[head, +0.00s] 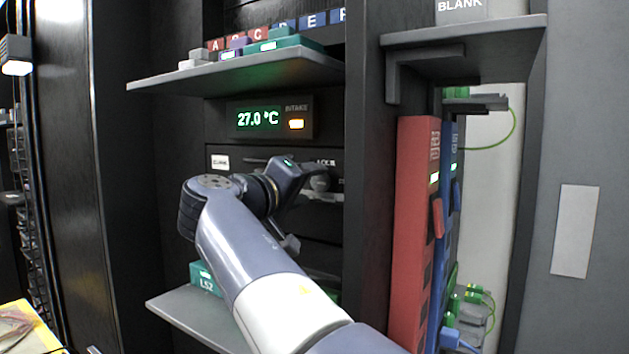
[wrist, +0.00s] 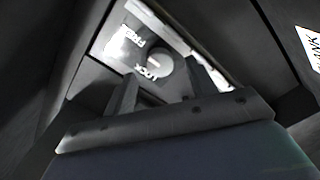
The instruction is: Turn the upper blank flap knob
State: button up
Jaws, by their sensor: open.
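The flap knob is a round grey knob (wrist: 160,76) on a bright plate marked LOCK and FREE in the wrist view. In the head view the knob (head: 320,182) shows just below a LOCK label on the dark panel, to the right of my gripper's body. My gripper (wrist: 156,92) is open. Its two fingers stand apart at the near side of the knob in the wrist view. I cannot tell whether they touch it. In the head view my gripper (head: 304,174) is in front of the panel, and its fingertips are hard to make out.
A grey shelf (head: 240,70) with small devices juts out above, over a 27.0 °C display (head: 258,119). A lower shelf (head: 195,315) holds a teal LS2 box (head: 205,279). Red (head: 412,230) and blue upright modules stand to the right, beyond a dark post.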

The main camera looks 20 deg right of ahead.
aim_at(322, 182)
jog(key=shift+x, duration=1.5)
jog(key=c, duration=1)
